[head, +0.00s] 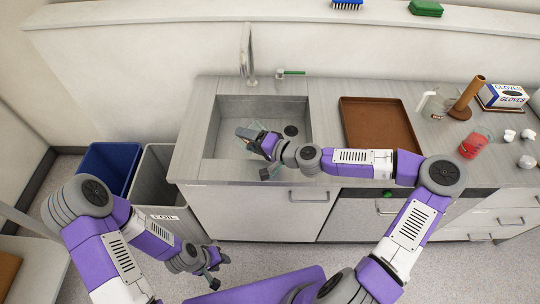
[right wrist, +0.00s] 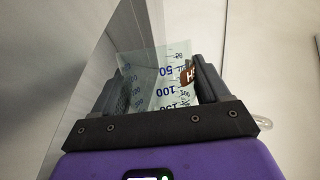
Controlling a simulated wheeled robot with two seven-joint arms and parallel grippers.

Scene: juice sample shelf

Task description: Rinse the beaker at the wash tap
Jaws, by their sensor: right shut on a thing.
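The clear glass beaker (right wrist: 168,82) is between the fingers of my right gripper (right wrist: 165,88), which is shut on it. Its blue volume marks read upside down in the right wrist view, and part of a brown label shows beside the right finger. In the head view the beaker (head: 253,131) is faint, over the left part of the sink (head: 208,139), and partly hidden by the gripper (head: 256,139). The wash tap (head: 248,58) stands behind the sink, with a green-tipped lever (head: 290,72) to its right. My left gripper (head: 217,270) is low in front of the cabinet, open and empty.
A brown tray (head: 346,108) lies right of the sink. Blue (head: 108,165) and grey (head: 155,180) bins stand left of the counter.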

